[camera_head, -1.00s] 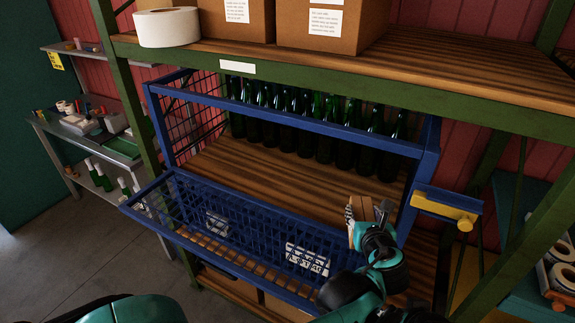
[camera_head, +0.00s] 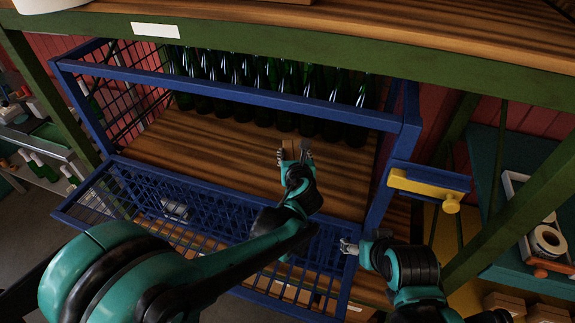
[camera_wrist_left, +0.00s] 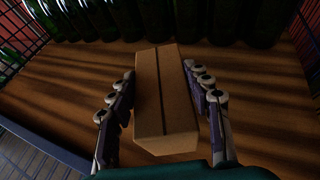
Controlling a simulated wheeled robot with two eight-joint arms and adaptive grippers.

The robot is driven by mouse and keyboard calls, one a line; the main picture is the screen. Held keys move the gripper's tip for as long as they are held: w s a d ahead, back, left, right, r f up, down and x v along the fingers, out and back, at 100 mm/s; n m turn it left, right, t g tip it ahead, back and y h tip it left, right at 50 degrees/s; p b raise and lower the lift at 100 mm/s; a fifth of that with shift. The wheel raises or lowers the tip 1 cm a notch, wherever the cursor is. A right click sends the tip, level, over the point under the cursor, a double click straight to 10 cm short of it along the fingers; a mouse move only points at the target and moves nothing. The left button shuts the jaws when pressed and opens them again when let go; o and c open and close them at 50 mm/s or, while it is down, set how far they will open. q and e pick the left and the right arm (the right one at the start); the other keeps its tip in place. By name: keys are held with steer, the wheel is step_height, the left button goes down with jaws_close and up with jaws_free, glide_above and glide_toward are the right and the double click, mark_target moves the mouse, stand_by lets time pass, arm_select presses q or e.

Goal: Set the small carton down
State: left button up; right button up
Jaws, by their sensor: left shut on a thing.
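The small carton (camera_wrist_left: 165,95) is a plain brown box with a dark seam along its top. It lies between the two fingers of my left gripper (camera_wrist_left: 162,100), which is shut on it. In the head view my left gripper (camera_head: 296,156) is over the wooden shelf board (camera_head: 210,145), inside the blue cage and in front of the bottles. The carton is hard to make out there. I cannot tell whether it touches the board. My right gripper (camera_head: 346,246) is lower right, by the lowered mesh front; its finger opening is unclear.
Green bottles (camera_head: 240,85) stand in a row at the back of the shelf. The blue frame (camera_head: 240,93) crosses above, and the mesh front (camera_head: 130,195) hangs folded outward. A yellow latch (camera_head: 425,187) sits at the right post. Bare board lies left of my left gripper.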

arm_select(q)
steer(key=shift+w+a+f, duration=0.35)
steer(key=shift+a+f, duration=0.05)
steer(key=shift+a, duration=0.15)
step_height(320, 180, down, 4)
steer(key=shift+f+b, duration=0.1)
steer(key=shift+b, duration=0.5)
steer(key=shift+s, duration=0.1)
steer(key=o, duration=1.3)
